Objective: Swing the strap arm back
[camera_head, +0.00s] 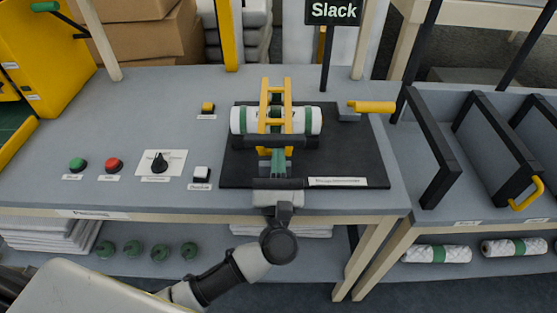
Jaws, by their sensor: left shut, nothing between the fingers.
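A yellow two-bar frame (264,97), which looks like the strap arm, lies across a white wadding roll (306,120) with green bands. The roll rests in a black cradle (240,143) on a black base plate (350,160). My left gripper (278,165) is at the near side of the cradle, by the near end of the yellow frame. It is shut with nothing held. Whether its tips touch the frame cannot be told. My right gripper is not in view.
A yellow handle (375,107) stands right of the roll, below a "Slack" sign (333,11). Green (77,164) and red (114,164) buttons and a black dial (159,162) are on the left. Black frames (432,150) stand on the right. The bench's left-rear top is clear.

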